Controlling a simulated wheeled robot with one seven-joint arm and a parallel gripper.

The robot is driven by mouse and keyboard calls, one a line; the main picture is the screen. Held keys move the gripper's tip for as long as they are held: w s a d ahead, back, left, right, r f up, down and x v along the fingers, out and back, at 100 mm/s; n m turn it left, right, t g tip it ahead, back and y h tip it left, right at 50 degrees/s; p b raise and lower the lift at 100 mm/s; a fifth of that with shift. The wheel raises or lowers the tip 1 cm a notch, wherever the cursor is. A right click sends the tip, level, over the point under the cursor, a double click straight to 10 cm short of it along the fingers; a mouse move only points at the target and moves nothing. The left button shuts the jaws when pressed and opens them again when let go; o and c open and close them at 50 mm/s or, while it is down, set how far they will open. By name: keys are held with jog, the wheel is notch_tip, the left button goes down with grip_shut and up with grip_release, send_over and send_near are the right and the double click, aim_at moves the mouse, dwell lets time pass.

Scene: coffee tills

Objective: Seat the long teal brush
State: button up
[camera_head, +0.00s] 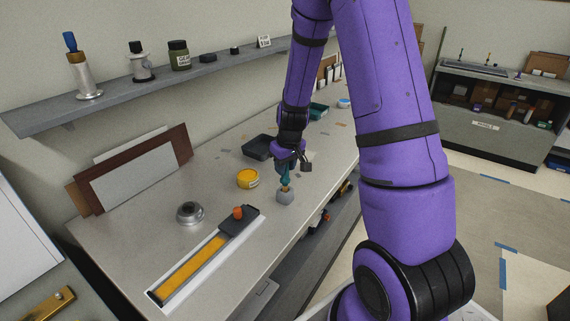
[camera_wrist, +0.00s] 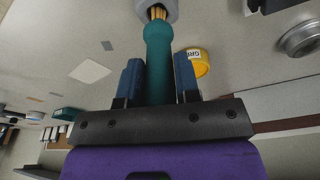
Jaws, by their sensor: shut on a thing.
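The long teal brush (camera_wrist: 159,58) is between the blue fingers of my gripper (camera_wrist: 158,78), which is shut on its handle. Its tan bristles (camera_wrist: 157,13) point away from my palm. In the head view the brush (camera_head: 285,178) hangs roughly upright below my gripper (camera_head: 286,167), bristles down. A small grey holder (camera_head: 285,198) stands on the counter directly under the bristles, and its rim shows in the wrist view (camera_wrist: 171,9). The bristle end overlaps the holder's mouth; I cannot tell how far it is inside.
A yellow tin (camera_head: 248,179) stands left of the holder, with a dark tray (camera_head: 257,148) behind. A silver round piece (camera_head: 190,213) and a long yellow-lined tray (camera_head: 185,272) with a black box (camera_head: 240,221) lie nearer. The counter's right edge is close to the holder.

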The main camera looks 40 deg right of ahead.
jog(key=shift+f, duration=1.7)
jog(key=o, duration=1.1)
jog(key=shift+c, duration=0.2)
jog(key=shift+r, duration=0.1)
notch_tip(320, 180, up, 10)
jog(key=s, duration=0.2)
jog(key=shift+r, duration=0.2)
jog(key=shift+r, duration=0.1)
